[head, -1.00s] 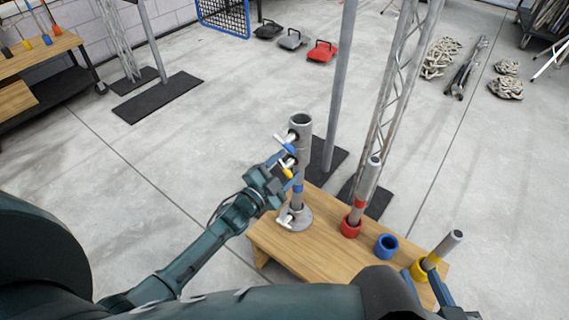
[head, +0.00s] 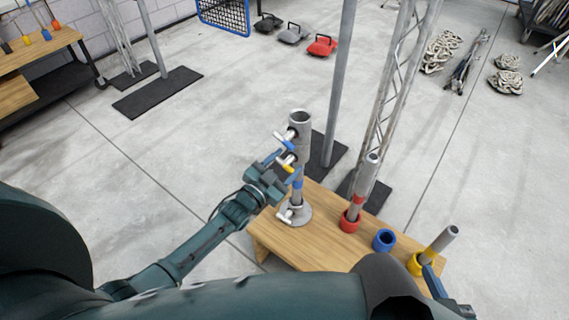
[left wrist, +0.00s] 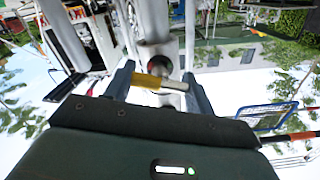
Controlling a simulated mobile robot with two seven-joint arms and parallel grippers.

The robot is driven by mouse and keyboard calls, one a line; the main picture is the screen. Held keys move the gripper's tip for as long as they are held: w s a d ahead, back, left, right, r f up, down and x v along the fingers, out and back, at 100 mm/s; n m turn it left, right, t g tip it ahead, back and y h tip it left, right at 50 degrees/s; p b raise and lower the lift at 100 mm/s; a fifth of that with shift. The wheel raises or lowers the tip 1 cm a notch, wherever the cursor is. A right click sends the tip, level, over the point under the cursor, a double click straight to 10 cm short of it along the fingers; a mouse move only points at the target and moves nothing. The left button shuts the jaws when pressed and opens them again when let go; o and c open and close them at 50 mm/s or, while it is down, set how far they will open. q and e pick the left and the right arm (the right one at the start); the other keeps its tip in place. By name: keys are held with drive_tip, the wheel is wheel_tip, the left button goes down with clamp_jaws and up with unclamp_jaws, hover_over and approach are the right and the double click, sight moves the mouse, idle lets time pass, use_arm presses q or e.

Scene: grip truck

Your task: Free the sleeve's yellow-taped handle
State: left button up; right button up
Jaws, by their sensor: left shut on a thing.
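The grey sleeve (head: 300,124) stands upright on a round flange on the wooden bench, with several short handles out of its left side. The yellow-taped handle (head: 288,170) sits partway down, partly hidden by my left gripper (head: 280,168). In the left wrist view the yellow-taped handle (left wrist: 150,82) lies crosswise between the fingers of my left gripper (left wrist: 158,88), which is shut on it; its bare metal end points right. A blue-taped handle (head: 290,146) is just above. My right gripper (head: 432,282) is at the lower right by the yellow-ringed tube; only part shows.
A tall pole (head: 339,80) and a truss (head: 392,90) stand just behind.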

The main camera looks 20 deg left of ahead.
use_arm(q)
drive_tip(key=shift+r, duration=0.15)
drive_tip(key=o, duration=1)
use_arm(e)
drive_tip(key=shift+d, duration=0.1)
use_arm(q)
drive_tip(key=shift+s+a, duration=0.1)
drive_tip(key=shift+s, duration=0.1)
drive_tip(key=p+v, duration=0.2)
drive_tip(key=v, duration=1)
drive_tip(key=shift+s+a, duration=0.15)
drive_tip(key=shift+s, duration=0.2)
use_arm(e)
drive_tip(key=shift+w+a+g, duration=0.3)
drive_tip(key=shift+w+a, duration=0.05)
drive_tip(key=shift+a, duration=0.05)
drive_tip(key=shift+f, duration=0.15)
